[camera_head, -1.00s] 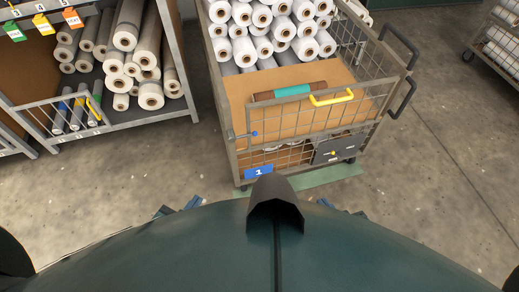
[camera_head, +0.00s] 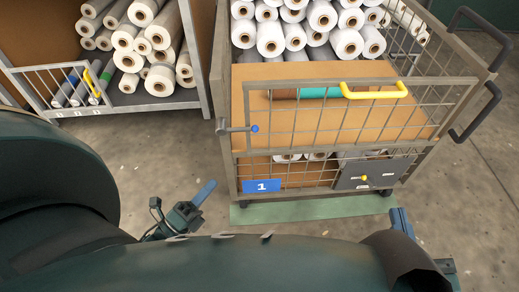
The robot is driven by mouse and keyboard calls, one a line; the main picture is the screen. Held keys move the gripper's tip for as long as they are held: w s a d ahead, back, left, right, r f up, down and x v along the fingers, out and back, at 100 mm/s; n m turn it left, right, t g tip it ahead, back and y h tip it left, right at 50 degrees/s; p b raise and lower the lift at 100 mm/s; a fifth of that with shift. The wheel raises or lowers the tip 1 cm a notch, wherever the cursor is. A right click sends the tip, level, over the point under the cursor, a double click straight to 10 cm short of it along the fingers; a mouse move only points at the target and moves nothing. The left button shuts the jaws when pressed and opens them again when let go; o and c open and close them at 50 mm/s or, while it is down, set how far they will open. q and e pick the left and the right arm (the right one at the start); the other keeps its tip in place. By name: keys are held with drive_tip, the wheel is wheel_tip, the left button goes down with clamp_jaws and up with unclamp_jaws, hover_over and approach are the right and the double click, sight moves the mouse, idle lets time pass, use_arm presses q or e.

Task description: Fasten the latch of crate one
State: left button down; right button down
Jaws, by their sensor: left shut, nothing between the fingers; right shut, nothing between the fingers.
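Crate one (camera_head: 231,170) is a grey wire-mesh cart with a blue sign (camera_head: 262,186) reading 1 on its lower front. A small grey lever with a blue knob (camera_head: 254,129), which looks like the latch, sits at the left front post, beside the mesh front gate (camera_head: 335,140). It points roughly sideways; whether it is engaged I cannot tell. A yellow handle (camera_head: 374,93) is on the gate's top edge. My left gripper (camera_head: 205,192) is shut and empty, low in front of the crate's left corner. My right gripper (camera_head: 401,220) is shut and empty, low near its right corner, partly hidden by my body.
White rolls (camera_head: 300,30) fill the crate's top behind a brown panel. A grey box with a yellow knob (camera_head: 364,178) is at the lower right front. A green floor strip (camera_head: 310,207) lies beneath the front. A rack of rolls (camera_head: 110,105) stands left, with bare floor between.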

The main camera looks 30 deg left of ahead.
use_arm(q)
drive_tip(key=shift+w+f+m+h+b, duration=0.3)
drive_tip(key=shift+f+m+h, duration=0.25)
drive_tip(key=shift+m+h, duration=0.2)
drive_tip(key=a+r+b+x, duration=0.1)
drive_tip(key=a+x, duration=0.1)
drive_tip(key=x, duration=1)
drive_tip(key=shift+w+a+r, duration=0.2)
drive_tip(key=shift+w+r, duration=0.1)
drive_tip(key=shift+w, duration=0.25)
